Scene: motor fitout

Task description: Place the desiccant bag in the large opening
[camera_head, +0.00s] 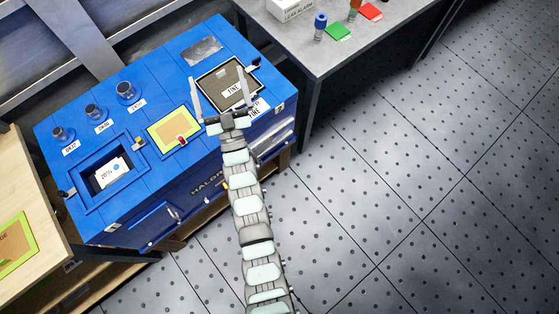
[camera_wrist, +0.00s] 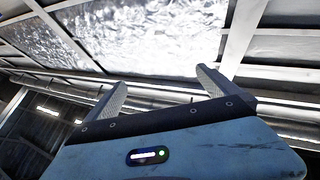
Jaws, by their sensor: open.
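The large opening (camera_head: 87,187) is a square recess in the left part of the blue housing's top. A white packet (camera_head: 110,172) with dark print and a blue dot lies inside it, slightly tilted; it looks like the desiccant bag, but the print is too small to read surely. My gripper (camera_head: 217,78) is over the right part of the housing, well apart from the packet, with its fingers spread around part of a dark square panel. It is open and nothing shows between the fingers. In the wrist view my gripper (camera_wrist: 161,78) also shows empty fingers, pointing toward metal framing.
The blue housing (camera_head: 70,135) carries several round dark fittings along its back and a yellow-green panel (camera_head: 165,133) in the middle. The dark panel (camera_head: 215,88) bears a "LINE" label. A grey table (camera_head: 300,55) with small parts stands right; a wooden table (camera_head: 22,185) stands left.

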